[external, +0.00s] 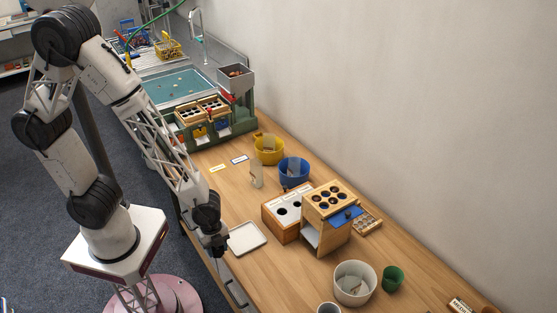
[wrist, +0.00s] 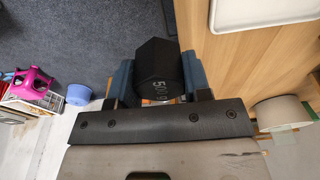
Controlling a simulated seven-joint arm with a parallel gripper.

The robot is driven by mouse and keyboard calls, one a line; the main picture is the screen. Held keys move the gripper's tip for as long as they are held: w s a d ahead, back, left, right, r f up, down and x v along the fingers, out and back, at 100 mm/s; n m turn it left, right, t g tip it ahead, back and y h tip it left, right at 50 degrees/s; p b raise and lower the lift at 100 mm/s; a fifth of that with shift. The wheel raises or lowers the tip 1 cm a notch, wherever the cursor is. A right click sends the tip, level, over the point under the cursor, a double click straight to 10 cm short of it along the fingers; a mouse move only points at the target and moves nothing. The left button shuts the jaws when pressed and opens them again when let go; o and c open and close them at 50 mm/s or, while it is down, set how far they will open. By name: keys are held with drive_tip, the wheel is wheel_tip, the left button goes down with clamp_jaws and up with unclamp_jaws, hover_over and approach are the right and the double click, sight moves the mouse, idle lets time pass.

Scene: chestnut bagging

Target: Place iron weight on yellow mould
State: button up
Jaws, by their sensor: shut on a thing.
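My gripper (wrist: 160,85) is shut on a black hexagonal iron weight (wrist: 158,70) marked 500, between its two blue-grey fingers. In the external view my gripper (external: 215,243) hangs at the table's front edge, left of a white tray; the weight is hard to make out there. A round yellow tub (external: 268,156), perhaps the yellow mould, stands farther back on the table with a pale piece inside. A small yellow piece (external: 200,133) also shows in the front of the green machine; I cannot tell which is the mould. My gripper is well apart from both.
The white tray (external: 247,237) lies right of my gripper. A blue tub (external: 293,171), a wooden box with holes (external: 285,213), a wooden stand (external: 326,228), a white pot (external: 354,283) and a green cup (external: 392,279) stand nearby.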

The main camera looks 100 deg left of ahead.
drive_tip(key=shift+w+a, duration=0.1)
drive_tip(key=shift+w+a+r, duration=0.2)
drive_tip(key=shift+w+a, duration=0.15)
drive_tip(key=shift+a, duration=0.05)
drive_tip(key=w+a+r+n, duration=0.3)
drive_tip(key=a, duration=1)
drive_tip(key=w+a+r+n+y, duration=0.1)
drive_tip(key=w+a+r+n, duration=0.25)
drive_tip(key=a, duration=0.85)
drive_tip(key=w+a+r+n, duration=0.3)
drive_tip(key=a+r, duration=0.1)
drive_tip(key=a, duration=0.9)
drive_tip(key=s+a+f+n+y, duration=0.1)
drive_tip(key=s+a+n, duration=0.15)
drive_tip(key=a, duration=0.35)
drive_tip(key=s+a+n, duration=0.1)
drive_tip(key=s+a, duration=0.3)
drive_tip(key=a, duration=0.2)
drive_tip(key=s+a+f+n, duration=0.2)
drive_tip(key=s+a+f, duration=0.1)
drive_tip(key=s+a, duration=0.2)
drive_tip(key=s+a+f+n, duration=0.3)
drive_tip(key=s+a, duration=0.3)
drive_tip(key=s, duration=0.4)
drive_tip(key=shift+s+a+f+y, duration=0.15)
drive_tip(key=shift+s+f+y, duration=0.15)
drive_tip(key=shift+f, duration=0.05)
hover_over(259, 135)
drive_tip(key=shift+w+f, duration=0.1)
drive_tip(key=shift+f, duration=0.65)
